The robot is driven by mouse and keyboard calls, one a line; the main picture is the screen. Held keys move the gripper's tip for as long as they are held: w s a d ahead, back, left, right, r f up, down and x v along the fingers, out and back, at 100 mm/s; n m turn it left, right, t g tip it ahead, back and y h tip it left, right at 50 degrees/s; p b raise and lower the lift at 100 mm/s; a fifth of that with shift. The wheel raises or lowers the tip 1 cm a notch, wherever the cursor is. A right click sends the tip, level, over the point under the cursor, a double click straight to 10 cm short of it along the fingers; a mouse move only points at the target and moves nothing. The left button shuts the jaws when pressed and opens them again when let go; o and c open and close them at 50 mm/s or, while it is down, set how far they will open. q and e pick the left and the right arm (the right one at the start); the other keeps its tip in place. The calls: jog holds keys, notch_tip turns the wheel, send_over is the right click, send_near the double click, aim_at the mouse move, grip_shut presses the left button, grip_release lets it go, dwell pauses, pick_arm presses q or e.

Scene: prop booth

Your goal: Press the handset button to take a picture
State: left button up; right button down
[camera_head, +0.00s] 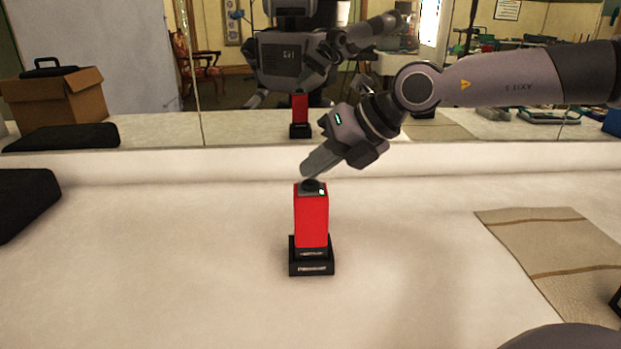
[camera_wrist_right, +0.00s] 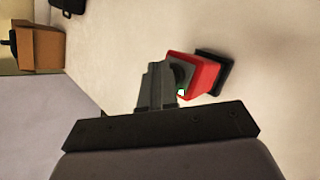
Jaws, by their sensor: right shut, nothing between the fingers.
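The handset is a red upright block (camera_head: 311,218) on a black base (camera_head: 311,267), standing on the white table in the middle of the head view. A dark round button (camera_head: 311,185) is on its top, with a small light beside it. My right gripper (camera_head: 308,172) is shut and empty. It slants down from the upper right, its fingertips at the button; I cannot tell whether they touch. In the right wrist view the fingers (camera_wrist_right: 155,88) lie beside the red handset (camera_wrist_right: 205,78) and partly cover its dark top. My left gripper is not in view.
A mirror (camera_head: 230,110) runs along the table's back and reflects my body, the handset and a cardboard box (camera_head: 55,97). A black object (camera_head: 25,200) lies at the left edge. A beige mat (camera_head: 550,245) lies at right. The table around the handset is clear.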

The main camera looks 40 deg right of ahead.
aim_at(318, 183)
jog(key=shift+r+p, duration=0.3)
jog(key=shift+r, duration=0.45)
jog(key=shift+r, duration=0.2)
notch_tip(318, 183, up, 5)
jog(key=p, duration=0.3)
jog(key=shift+f, duration=0.15)
dwell(0.5)
jog(key=shift+s+f, duration=0.1)
